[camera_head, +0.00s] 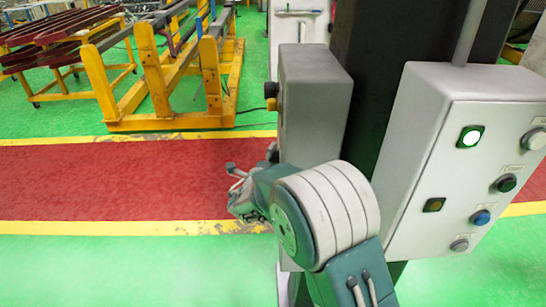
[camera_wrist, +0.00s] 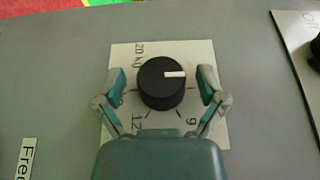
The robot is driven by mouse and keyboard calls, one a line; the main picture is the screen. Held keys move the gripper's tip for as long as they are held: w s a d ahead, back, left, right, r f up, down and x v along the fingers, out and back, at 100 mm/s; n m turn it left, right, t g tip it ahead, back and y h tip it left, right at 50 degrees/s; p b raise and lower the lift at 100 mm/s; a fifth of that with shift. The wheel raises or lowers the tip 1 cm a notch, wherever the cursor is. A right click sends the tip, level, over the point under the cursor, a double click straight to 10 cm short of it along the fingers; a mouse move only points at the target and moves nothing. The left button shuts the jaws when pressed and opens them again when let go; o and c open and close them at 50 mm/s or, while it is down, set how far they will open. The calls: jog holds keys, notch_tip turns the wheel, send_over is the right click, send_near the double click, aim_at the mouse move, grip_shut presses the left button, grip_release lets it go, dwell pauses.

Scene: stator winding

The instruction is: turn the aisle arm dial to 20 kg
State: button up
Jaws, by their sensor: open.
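The black round dial (camera_wrist: 160,92) sits on a white label plate (camera_wrist: 196,52) in the wrist view. Its white pointer line points right in the picture. The "20 kg" mark is at the plate's upper left, "12" at the lower left, and another number at the lower right. My gripper (camera_wrist: 158,86) is open, with one finger on each side of the dial. I cannot tell whether the fingers touch it. In the head view my gripper (camera_head: 238,185) is partly seen beyond my arm, and the dial is hidden.
A grey box (camera_head: 316,95) stands beside a dark column (camera_head: 385,65). A light control box (camera_head: 440,160) with lit and coloured buttons is at the right. Yellow frames (camera_head: 165,70) stand behind the red aisle (camera_head: 110,180). A "Free" label (camera_wrist: 26,160) is left of the dial.

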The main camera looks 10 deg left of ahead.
jog(key=shift+a, duration=0.15)
jog(key=c, duration=1.2)
jog(key=shift+o, duration=0.2)
jog(key=shift+f, duration=0.15)
jog(key=m+t, duration=0.1)
jog(key=t, duration=0.1)
jog(key=shift+f+t+h, duration=0.15)
jog(key=shift+t+h, duration=0.15)
jog(key=shift+m+t+h, duration=1.2)
jog(key=shift+m+t, duration=0.4)
jog(key=shift+t, duration=0.2)
